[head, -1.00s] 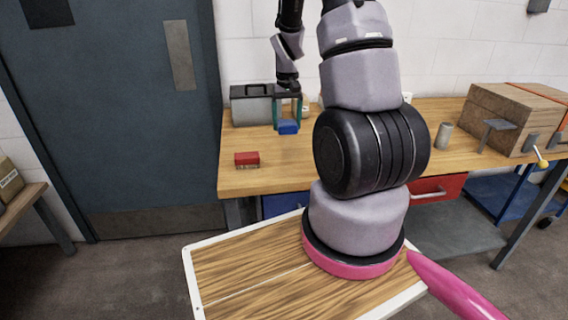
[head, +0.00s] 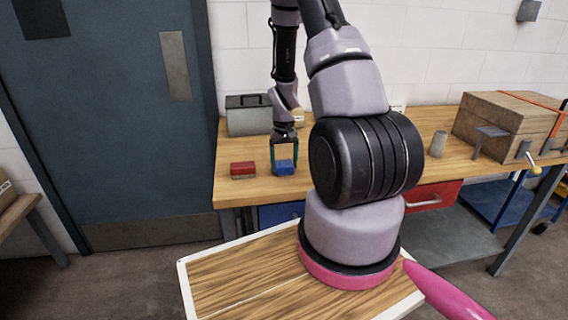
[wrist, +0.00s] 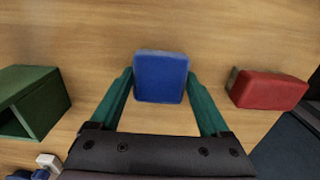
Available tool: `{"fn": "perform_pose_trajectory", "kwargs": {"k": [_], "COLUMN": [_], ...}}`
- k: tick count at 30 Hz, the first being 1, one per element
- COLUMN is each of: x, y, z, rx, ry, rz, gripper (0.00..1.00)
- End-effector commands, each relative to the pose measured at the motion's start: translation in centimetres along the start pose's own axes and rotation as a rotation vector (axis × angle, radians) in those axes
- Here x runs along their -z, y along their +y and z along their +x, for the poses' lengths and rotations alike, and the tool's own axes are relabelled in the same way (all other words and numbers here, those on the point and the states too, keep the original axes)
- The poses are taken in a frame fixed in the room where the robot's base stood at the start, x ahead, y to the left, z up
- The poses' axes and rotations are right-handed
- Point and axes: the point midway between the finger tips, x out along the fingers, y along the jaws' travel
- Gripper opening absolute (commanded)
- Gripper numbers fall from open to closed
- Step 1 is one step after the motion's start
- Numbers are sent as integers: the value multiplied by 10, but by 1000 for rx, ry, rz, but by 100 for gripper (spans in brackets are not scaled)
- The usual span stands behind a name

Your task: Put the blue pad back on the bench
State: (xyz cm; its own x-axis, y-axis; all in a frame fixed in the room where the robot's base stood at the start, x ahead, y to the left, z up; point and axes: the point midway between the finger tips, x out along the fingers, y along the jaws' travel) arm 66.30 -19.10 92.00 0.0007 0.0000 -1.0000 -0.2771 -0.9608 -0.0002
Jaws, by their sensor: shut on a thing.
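The blue pad (head: 285,166) is held between the two green fingers of my gripper (head: 284,163), low over the front left part of the wooden bench (head: 325,193). In the wrist view, the pad (wrist: 160,77) sits between the fingertips of the gripper (wrist: 160,84), with a finger against each side. I cannot tell whether its underside touches the bench top.
A red block (head: 243,170) lies just left of the pad; it also shows in the wrist view (wrist: 268,90). A grey toolbox (head: 247,116) stands behind. A green open-sided box (wrist: 38,100) is on the wrist view's left. A cardboard box (head: 505,122) stands far right.

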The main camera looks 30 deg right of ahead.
Motion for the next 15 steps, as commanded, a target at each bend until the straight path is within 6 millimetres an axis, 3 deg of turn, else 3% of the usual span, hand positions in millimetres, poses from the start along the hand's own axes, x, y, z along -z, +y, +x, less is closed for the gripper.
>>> {"fn": "perform_pose_trajectory", "kwargs": {"k": [4,5,6,15], "x": [0,0,0,0], "y": [0,0,0,0], "z": [2,3,3,0], "rx": [0,0,0,0], "ry": [-1,-1,-1,1], "rz": [0,0,0,0], "gripper": [19,84,99,100]}}
